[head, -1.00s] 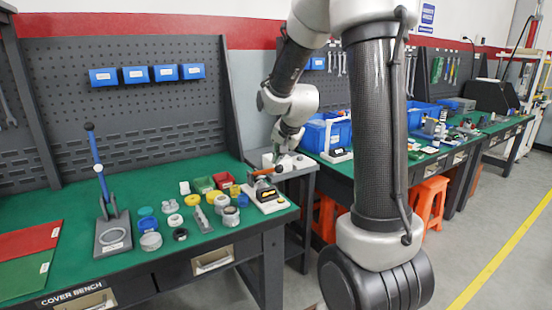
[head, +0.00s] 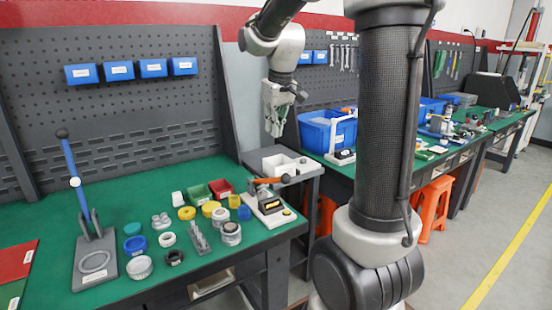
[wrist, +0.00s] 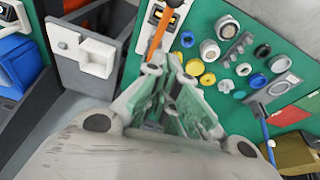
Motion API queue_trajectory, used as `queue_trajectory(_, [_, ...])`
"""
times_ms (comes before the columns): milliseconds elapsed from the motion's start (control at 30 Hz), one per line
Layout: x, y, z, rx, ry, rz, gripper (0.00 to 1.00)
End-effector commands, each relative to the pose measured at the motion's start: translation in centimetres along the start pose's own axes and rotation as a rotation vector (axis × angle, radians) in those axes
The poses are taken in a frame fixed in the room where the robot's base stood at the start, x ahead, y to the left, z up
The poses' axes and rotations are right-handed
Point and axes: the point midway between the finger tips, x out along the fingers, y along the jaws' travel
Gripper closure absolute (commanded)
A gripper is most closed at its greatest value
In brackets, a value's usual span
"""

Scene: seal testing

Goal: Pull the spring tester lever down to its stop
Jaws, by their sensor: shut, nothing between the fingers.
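The spring tester (head: 268,209) has a white base with a dark display and stands at the right end of the green bench. My gripper (head: 275,130) is shut and empty, fingers pointing down, above and behind the tester in the head view. It fills the middle of the wrist view (wrist: 165,72).
A grey side stand with a white tray (head: 283,163) adjoins the bench. Rings, caps and small bins (head: 220,188) crowd the bench left of the tester. A blue-levered press (head: 72,170) stands farther left. A blue bin (head: 327,133) is on the bench to the right.

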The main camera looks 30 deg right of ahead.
Motion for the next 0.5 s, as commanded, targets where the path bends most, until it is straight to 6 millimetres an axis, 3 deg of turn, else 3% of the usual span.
queue_trajectory(167, [1.6, 0.0, 0.0, -0.014, -0.003, -0.001, 1.0])
queue_trajectory(500, [8.7, 0.0, 0.1, -0.012, -0.004, -0.001, 1.0])
